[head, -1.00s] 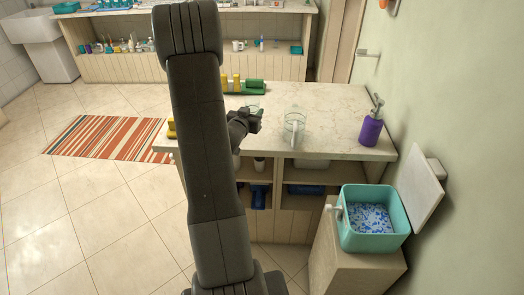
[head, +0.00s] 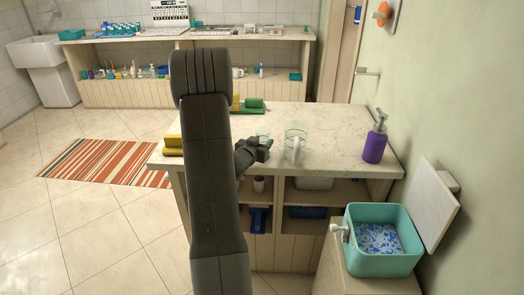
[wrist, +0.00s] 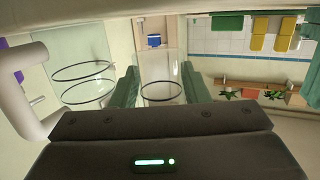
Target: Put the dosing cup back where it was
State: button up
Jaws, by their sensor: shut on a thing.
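The dosing cup looks like a small clear cup with a dark rim line. In the wrist view it (wrist: 161,91) sits between the two green fingers of my gripper (wrist: 158,88). In the head view my gripper (head: 266,143) is at the left part of the pale counter (head: 340,130), with the clear cup (head: 262,135) faintly visible at it. My gripper is shut on the cup. I cannot tell whether the cup touches the counter. A larger clear vessel (head: 296,136) stands just right of it, also showing in the wrist view (wrist: 82,82).
A purple pump bottle (head: 375,142) stands at the counter's right. Yellow and green blocks (head: 250,105) are at the back left, and a yellow piece (head: 173,146) is at the left edge. A teal bin (head: 380,263) stands front right. The middle right counter is clear.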

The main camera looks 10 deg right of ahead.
jog(key=shift+f, duration=1.45)
jog(key=shift+f, duration=0.1)
jog(key=shift+f+b, duration=0.2)
jog(key=shift+b, duration=0.15)
jog(key=o, duration=1)
jog(key=shift+r, duration=0.15)
jog(key=shift+r+p, duration=0.25)
jog(key=shift+p, duration=0.15)
jog(key=v, duration=1.2)
jog(key=shift+b, duration=0.45)
jog(key=shift+f, duration=0.1)
